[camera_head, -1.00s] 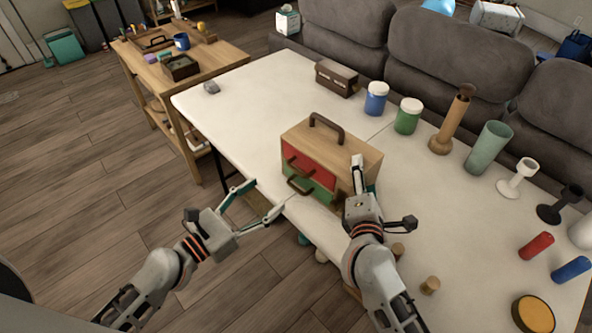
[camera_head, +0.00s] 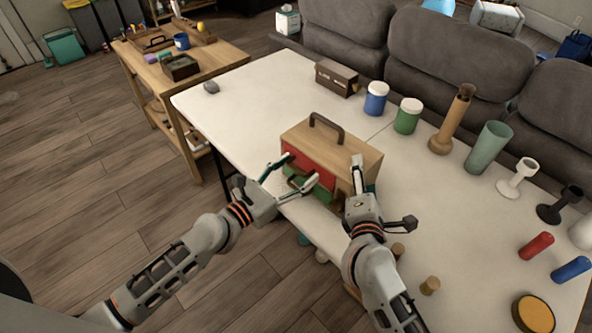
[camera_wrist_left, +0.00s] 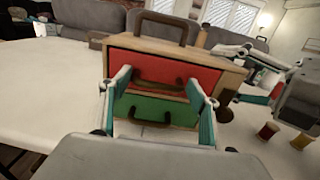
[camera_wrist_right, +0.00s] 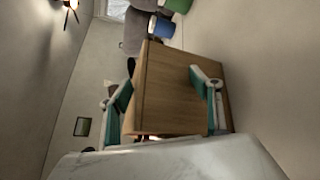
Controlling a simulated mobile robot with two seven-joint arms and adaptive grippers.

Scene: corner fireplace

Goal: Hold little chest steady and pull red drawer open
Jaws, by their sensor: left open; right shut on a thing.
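The little chest (camera_head: 350,151) is a wooden box with a dark top handle, standing on the white table. Its red drawer (camera_head: 312,160) is above a green drawer (camera_head: 295,172); both look closed. In the left wrist view, the red drawer (camera_wrist_left: 203,79) and green drawer (camera_wrist_left: 180,113) each show a dark handle. My left gripper (camera_head: 303,171) is open in front of the drawers, its fingers either side of the red drawer's handle (camera_wrist_left: 158,84), without visible grip. My right gripper (camera_head: 357,178) is shut on the chest's right side, with wood between its fingers in the right wrist view (camera_wrist_right: 168,100).
On the white table (camera_head: 240,105) stand a dark box (camera_head: 336,78), a blue jar (camera_head: 376,99), a green jar (camera_head: 408,117) and several cylinders to the right. A grey sofa (camera_head: 440,50) is behind. The table's left part is mostly clear.

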